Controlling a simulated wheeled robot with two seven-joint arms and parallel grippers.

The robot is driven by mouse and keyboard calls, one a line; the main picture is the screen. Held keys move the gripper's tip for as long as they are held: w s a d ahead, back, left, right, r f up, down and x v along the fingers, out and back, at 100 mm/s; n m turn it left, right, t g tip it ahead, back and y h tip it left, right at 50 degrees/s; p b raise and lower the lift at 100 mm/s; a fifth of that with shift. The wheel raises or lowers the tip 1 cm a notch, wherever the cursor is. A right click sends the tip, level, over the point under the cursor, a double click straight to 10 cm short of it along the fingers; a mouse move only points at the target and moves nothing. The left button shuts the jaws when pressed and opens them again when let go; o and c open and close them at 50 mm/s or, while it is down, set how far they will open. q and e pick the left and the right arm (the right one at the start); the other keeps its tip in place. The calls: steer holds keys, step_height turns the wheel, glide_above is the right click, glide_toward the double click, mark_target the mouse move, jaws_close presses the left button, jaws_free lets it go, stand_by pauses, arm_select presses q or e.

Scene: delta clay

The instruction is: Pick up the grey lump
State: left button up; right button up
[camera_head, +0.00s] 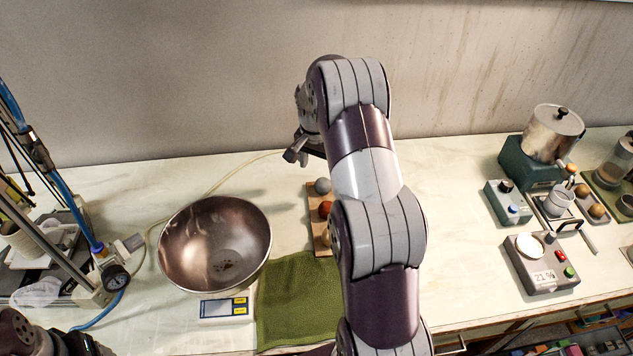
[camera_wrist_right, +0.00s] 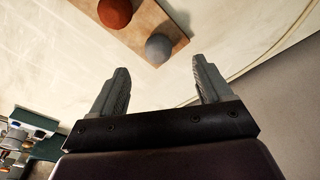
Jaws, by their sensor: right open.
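The grey lump (camera_head: 322,186) is a small ball at the far end of a wooden board (camera_head: 312,200). In the right wrist view the grey lump (camera_wrist_right: 158,48) lies on the board near its corner, beyond the fingertips and between their lines. My right gripper (camera_head: 296,152) hangs above the table just behind and left of the lump, partly hidden by its own arm. In the wrist view my right gripper (camera_wrist_right: 157,75) is open and empty, apart from the lump. At the lower left of the head view is a dark arm part of mine; my left gripper's fingers do not show.
A red-brown ball (camera_head: 325,209) sits on the board beside the grey lump, and a tan lump (camera_head: 326,236) nearer. A metal bowl (camera_head: 214,243) stands left on a scale (camera_head: 222,308). A green cloth (camera_head: 297,300) lies in front. A cable (camera_head: 225,178) runs behind the bowl.

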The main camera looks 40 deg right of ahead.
mark_target(323, 180)
steer(key=f, duration=0.2)
steer(key=d+f+p, duration=0.1)
steer(key=f, duration=0.2)
steer(key=f+p, duration=0.1)
steer(key=f, duration=0.1)
steer(key=shift+w+d+f, duration=0.1)
steer(key=shift+d+f, duration=0.05)
steer(key=shift+f, duration=0.25)
steer(key=shift+w+d+f, duration=0.1)
steer(key=shift+f, duration=0.2)
steer(key=shift+r, duration=0.1)
steer(key=c, duration=1.1)
steer(key=shift+c, duration=0.3)
steer(key=shift+r, duration=0.35)
steer(key=r+b, duration=0.1)
steer(key=r, duration=0.1)
steer(key=s+r, duration=0.1)
steer(key=shift+d+r+b, duration=0.15)
steer(key=shift+r+b, duration=0.2)
steer(key=shift+r, duration=0.05)
steer(key=s+d+r+b, duration=0.2)
steer(key=s+r, duration=0.4)
steer(key=s, duration=0.4)
steer(key=shift+s+d+r, duration=0.15)
steer(key=shift+d+r, duration=0.1)
steer(key=shift+d, duration=0.1)
